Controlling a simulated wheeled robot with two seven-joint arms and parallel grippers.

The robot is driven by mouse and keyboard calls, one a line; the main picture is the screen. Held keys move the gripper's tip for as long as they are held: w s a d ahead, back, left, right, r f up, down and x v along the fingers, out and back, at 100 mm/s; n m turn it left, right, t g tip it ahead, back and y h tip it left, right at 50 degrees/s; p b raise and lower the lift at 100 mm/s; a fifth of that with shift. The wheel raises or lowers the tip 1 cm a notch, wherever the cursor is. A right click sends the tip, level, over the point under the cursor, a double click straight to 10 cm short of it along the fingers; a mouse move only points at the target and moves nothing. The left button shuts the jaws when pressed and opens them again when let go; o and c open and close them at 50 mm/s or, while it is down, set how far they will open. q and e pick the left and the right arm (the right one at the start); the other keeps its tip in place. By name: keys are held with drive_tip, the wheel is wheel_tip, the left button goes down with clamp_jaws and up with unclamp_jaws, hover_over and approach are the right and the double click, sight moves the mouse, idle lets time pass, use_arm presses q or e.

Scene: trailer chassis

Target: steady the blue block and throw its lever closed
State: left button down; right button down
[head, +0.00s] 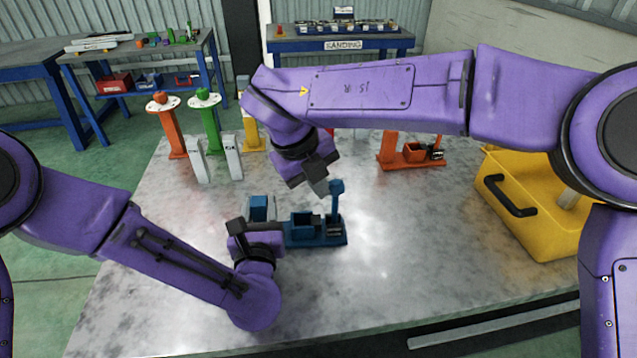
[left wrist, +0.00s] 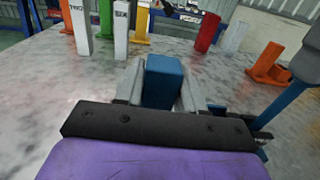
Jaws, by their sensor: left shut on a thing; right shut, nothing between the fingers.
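The blue block (head: 259,207) stands at the left end of a blue base (head: 318,240) on the table. My left gripper (head: 250,222) is shut on the block. The left wrist view shows the block (left wrist: 163,80) between the two grey fingers (left wrist: 160,92). The blue lever (head: 336,200) stands upright at the right end of the base; it also shows at the right edge of the left wrist view (left wrist: 288,102). My right gripper (head: 320,186) is shut and empty, just up and left of the lever's top. I cannot tell if it touches the lever.
An orange fixture (head: 413,153) and a yellow toolbox (head: 535,205) are at the right. Orange (head: 172,130), green (head: 208,125) and yellow (head: 250,130) posts and two white labelled posts stand at the back left. The table's front is clear.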

drive_tip(key=shift+d, duration=0.15)
drive_tip(key=shift+d+r+y, duration=0.1)
drive_tip(key=shift+d+y, duration=0.2)
drive_tip(key=shift+d+r+y, duration=0.1)
drive_tip(key=shift+d+y, duration=0.7)
drive_tip(key=shift+d, duration=0.1)
drive_tip(key=d+f+m+y, duration=0.1)
drive_tip(key=d+f+y, duration=0.3)
drive_tip(key=d+y, duration=0.5)
drive_tip(key=shift+d, duration=0.6)
drive_tip(key=shift+a, duration=0.15)
drive_tip(key=shift+a+f, duration=0.1)
drive_tip(key=shift+a, duration=0.6)
